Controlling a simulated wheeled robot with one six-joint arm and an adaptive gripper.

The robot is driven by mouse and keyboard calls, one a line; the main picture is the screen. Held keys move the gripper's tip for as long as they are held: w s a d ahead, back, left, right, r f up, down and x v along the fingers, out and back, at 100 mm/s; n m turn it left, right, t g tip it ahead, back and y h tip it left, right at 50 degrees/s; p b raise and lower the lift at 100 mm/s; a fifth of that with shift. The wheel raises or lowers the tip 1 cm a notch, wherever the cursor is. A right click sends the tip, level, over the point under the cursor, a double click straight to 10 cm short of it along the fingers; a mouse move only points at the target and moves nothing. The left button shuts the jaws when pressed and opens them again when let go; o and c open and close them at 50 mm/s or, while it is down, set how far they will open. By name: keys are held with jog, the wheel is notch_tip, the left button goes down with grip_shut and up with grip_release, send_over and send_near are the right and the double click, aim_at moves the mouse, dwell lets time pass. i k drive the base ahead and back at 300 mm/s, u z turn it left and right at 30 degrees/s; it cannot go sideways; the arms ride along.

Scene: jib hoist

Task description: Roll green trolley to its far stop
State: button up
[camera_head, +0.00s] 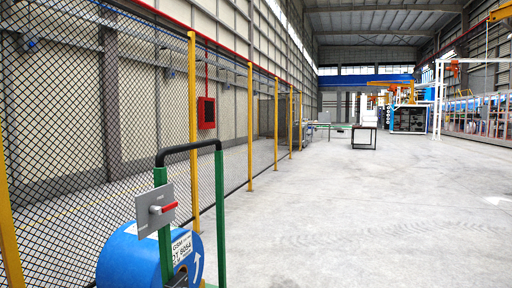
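The green trolley (220,215) stands at the lower left, close in front of me and cut off by the bottom edge. It has two upright green posts joined by a black bar handle (188,147). A grey plate with a red lever (162,209) is on its left post. A blue roll (128,258) with a white label and arrow sits at the trolley. The trolley's wheels and base are out of view. I cannot make out the far stop. My gripper is not in view.
A black mesh fence with yellow posts (250,125) runs along the left, close to the trolley. The grey concrete floor (340,220) is clear in the middle and right. A table (364,128) and a blue-framed cabinet (408,118) stand far off.

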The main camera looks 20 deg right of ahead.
aim_at(162, 195)
jog(key=z, duration=0.65)
jog(key=k, duration=0.9)
jog(key=z, duration=0.8)
jog(key=i, duration=1.25)
jog(key=u, duration=0.95)
jog(key=i, duration=0.9)
jog(key=u, duration=1.15)
jog(key=i, duration=0.2)
jog(key=u, duration=0.2)
